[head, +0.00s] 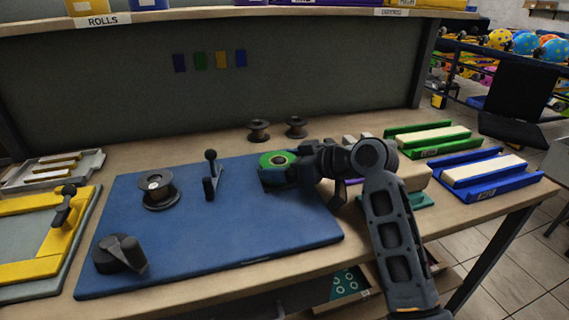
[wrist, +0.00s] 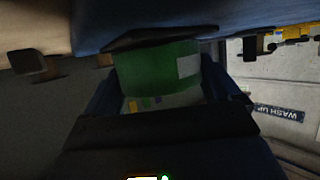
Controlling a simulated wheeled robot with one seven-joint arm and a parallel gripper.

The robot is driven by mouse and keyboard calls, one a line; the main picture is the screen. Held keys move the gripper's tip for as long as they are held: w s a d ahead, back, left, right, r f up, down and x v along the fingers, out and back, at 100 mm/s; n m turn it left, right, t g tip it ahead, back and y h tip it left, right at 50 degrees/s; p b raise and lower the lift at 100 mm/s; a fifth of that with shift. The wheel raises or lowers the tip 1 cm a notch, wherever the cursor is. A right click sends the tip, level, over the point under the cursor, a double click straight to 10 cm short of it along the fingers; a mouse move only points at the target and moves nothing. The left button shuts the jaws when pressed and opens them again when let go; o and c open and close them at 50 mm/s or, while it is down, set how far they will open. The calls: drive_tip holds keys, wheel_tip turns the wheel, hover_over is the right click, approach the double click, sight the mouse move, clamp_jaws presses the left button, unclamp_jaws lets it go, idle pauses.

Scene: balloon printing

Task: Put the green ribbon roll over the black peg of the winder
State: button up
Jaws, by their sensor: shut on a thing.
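The green ribbon roll (head: 279,159) is in my gripper (head: 278,172), above the right back part of the blue mat. Its round end with a pale centre faces up. In the wrist view the green roll (wrist: 160,68), with a pale label, sits between my gripper's fingers (wrist: 162,92). A dark flange shows at its far end. On the mat stand a black spool-like part (head: 158,189) with a pale top, a black upright with a ball knob (head: 211,172), and a black crank-like part (head: 120,254). I cannot tell which bears the winder's peg. The roll is apart from all three.
Two dark spools (head: 258,130) stand at the back of the table. A green tray (head: 432,139) and a blue tray (head: 490,172) lie right of my arm. A yellow frame (head: 25,270) is at the left. The blue mat's (head: 230,230) front middle is clear.

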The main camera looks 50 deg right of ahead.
drive_tip(key=o, duration=0.8)
drive_tip(key=v, duration=0.7)
drive_tip(key=shift+s+r, duration=0.15)
drive_tip(key=shift+s, duration=0.25)
